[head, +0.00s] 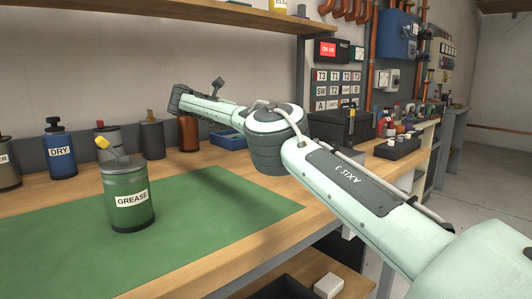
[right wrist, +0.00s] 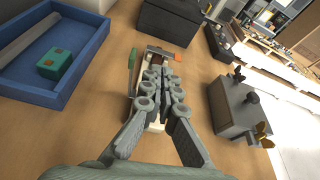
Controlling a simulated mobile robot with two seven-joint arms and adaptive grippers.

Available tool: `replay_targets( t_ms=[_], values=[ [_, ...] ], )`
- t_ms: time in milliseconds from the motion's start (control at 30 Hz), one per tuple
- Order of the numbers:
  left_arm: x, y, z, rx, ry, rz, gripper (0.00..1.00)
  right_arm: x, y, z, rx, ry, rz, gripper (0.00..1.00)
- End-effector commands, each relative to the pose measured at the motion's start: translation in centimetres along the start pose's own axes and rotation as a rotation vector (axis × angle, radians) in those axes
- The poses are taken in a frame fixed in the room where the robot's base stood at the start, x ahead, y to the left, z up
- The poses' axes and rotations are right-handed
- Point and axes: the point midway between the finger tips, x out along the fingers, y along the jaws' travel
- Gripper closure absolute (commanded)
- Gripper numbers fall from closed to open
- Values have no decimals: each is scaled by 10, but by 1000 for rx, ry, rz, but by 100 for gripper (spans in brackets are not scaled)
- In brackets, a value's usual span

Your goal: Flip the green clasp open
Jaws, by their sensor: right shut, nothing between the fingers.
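In the right wrist view, my right gripper (right wrist: 160,80) is shut and empty over a small fixture (right wrist: 154,49) on the wooden bench, which it mostly hides. A narrow green piece (right wrist: 132,62) shows just left of the fingers and may be the green clasp. I cannot tell its pose or whether the fingers touch it. An orange piece (right wrist: 177,56) shows on the fixture's right side. In the head view, my right arm reaches over the bench and its gripper is hidden. My left gripper is not in view.
A blue tray (right wrist: 62,92) with a teal block (right wrist: 54,65) lies left of the gripper. A grey box with brass wing nuts (right wrist: 235,108) stands to the right, a dark box (right wrist: 172,18) beyond. In the head view, a green grease can (head: 129,195) stands on the green mat (head: 215,215).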

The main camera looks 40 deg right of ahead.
Motion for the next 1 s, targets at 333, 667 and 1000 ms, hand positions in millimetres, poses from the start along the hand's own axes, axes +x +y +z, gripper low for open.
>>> replay_targets(
  t_ms=[333, 667, 1000],
  values=[
    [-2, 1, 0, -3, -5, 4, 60, -2, 0, 3, -1, 0, 1, 100],
    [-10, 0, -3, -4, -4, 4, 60, -5, -2, 14, -1, 0, 1, 100],
    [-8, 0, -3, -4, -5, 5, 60, -5, -2, 14, -1, 0, 1, 100]
  ],
)
